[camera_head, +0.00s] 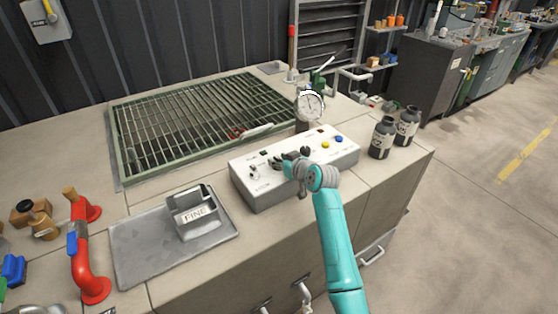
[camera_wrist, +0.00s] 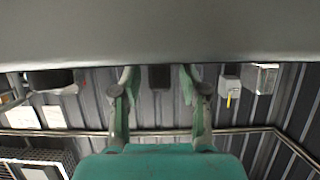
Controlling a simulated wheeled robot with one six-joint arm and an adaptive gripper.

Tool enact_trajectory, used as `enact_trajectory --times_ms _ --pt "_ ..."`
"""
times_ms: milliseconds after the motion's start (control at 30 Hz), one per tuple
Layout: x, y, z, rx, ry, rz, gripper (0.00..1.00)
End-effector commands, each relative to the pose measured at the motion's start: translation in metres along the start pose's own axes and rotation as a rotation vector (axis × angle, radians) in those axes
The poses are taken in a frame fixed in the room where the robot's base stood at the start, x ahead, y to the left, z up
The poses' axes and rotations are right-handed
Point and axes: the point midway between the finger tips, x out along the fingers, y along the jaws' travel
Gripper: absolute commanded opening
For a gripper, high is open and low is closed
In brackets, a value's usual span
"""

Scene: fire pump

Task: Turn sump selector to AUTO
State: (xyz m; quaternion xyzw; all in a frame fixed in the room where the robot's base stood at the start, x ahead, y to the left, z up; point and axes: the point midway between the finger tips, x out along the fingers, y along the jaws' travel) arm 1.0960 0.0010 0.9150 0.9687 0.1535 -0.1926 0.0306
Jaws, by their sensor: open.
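A pale control box (camera_head: 345,158) sits on the counter, with small labels too blurred to read. A small knob (camera_head: 255,172) shows on its left part; I cannot tell whether it is the sump selector or where it points.
A round gauge (camera_head: 311,105) stands behind the box. Two dark bottles (camera_head: 382,138) stand to its right. A floor grating (camera_head: 190,120) lies behind left.

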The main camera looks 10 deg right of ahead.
Motion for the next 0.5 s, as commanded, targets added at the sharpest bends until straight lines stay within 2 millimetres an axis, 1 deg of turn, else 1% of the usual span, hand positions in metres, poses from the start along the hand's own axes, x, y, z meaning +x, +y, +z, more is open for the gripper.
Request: enact_trajectory --times_ms 100,333,367,400,467,500 --pt "0.0039 -0.0001 0.0004 0.000 0.000 0.000 0.44" --pt "0.0043 -0.0001 0.0004 0.000 0.000 0.000 0.44" --pt "0.0043 -0.0002 0.0004 0.000 0.000 0.000 0.41" --pt "0.0043 -0.0001 0.0005 0.000 0.000 0.000 0.31" --pt "0.0042 -0.0002 0.0005 0.000 0.000 0.000 0.16" --pt "0.0042 -0.0002 0.0005 0.000 0.000 0.000 0.06"
